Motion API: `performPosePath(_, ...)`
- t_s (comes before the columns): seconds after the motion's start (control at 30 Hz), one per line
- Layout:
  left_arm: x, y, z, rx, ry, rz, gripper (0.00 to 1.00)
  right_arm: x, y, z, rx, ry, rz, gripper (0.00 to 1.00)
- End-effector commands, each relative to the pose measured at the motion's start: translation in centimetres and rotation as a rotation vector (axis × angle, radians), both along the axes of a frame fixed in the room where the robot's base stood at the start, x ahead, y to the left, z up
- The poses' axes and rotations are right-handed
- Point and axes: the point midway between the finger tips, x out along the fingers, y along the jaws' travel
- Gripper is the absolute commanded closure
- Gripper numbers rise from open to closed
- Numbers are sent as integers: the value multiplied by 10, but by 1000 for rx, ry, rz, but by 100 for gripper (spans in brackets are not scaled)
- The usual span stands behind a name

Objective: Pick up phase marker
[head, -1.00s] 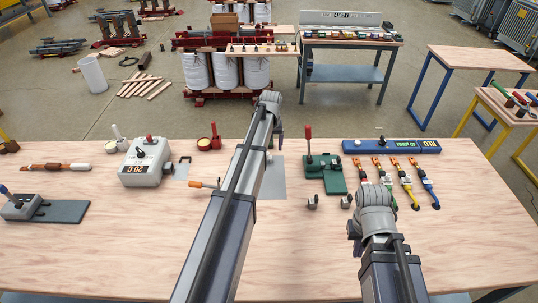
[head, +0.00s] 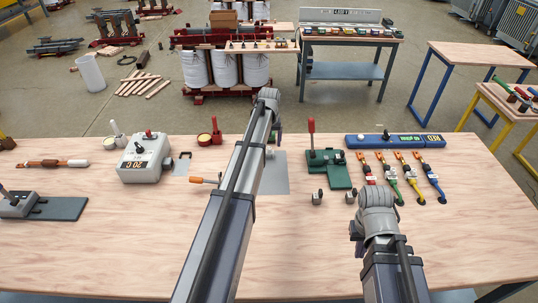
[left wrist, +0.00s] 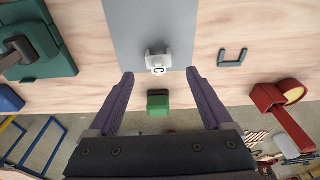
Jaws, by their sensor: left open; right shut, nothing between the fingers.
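A small white clip-like marker with the letter C (left wrist: 158,62) stands on the grey mat (left wrist: 130,22) in the left wrist view. My left gripper (left wrist: 159,73) is open, its purple fingers on either side of the marker's near end, with gaps on both sides. I see no contact. In the head view the marker shows only partly beside my left arm, over the grey mat (head: 275,178). My right gripper (head: 357,238) is low at the right of the table, its fingers mostly hidden under the wrist; it holds nothing visible.
A green fixture with a red lever (head: 325,167) stands right of the mat. A red holder (left wrist: 280,100) and a dark U-shaped piece (left wrist: 232,58) are on its other side. Several coloured leads (head: 410,177) lie right.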

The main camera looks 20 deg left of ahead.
Motion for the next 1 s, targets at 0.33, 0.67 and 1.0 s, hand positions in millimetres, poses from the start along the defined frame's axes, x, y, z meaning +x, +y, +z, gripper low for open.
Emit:
performPosePath(0.33, 5, 1, -45, -1, 0, 0, 16, 0, 0, -45, 0, 0, 0, 100)
performPosePath(0.67, 5, 1, -45, 0, -1, 0, 19, 0, 0, -45, 0, 0, 0, 100)
performPosePath(1.0, 5, 1, -45, 0, -1, 0, 57, 0, 0, -45, 0, 0, 0, 100)
